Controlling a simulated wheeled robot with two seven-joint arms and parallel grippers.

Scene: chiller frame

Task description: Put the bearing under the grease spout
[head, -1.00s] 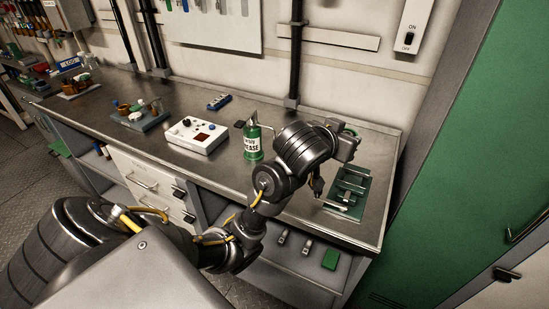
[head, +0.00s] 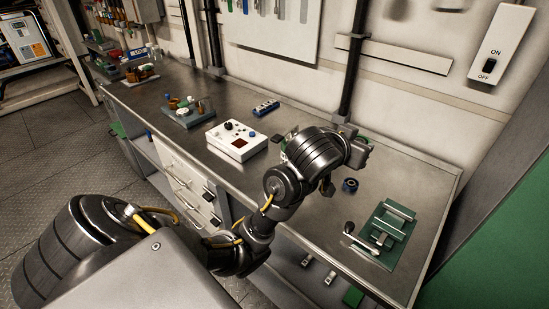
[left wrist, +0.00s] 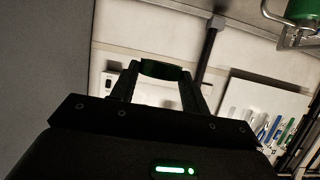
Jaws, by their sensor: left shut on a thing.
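My left gripper (head: 345,160) hangs over the bench, right of the grease can (head: 283,157). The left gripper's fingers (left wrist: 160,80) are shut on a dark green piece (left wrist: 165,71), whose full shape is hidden. The can is mostly behind my arm in the head view; its green body (left wrist: 305,10) and metal fittings show at the top right of the left wrist view. My right gripper is not in view.
A green tray with metal bars (head: 393,225) is at the bench's right end. A white control box (head: 235,140), a blue block (head: 264,108) and a tray of small parts (head: 185,115) stand to the left. Bare bench lies beyond the ring.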

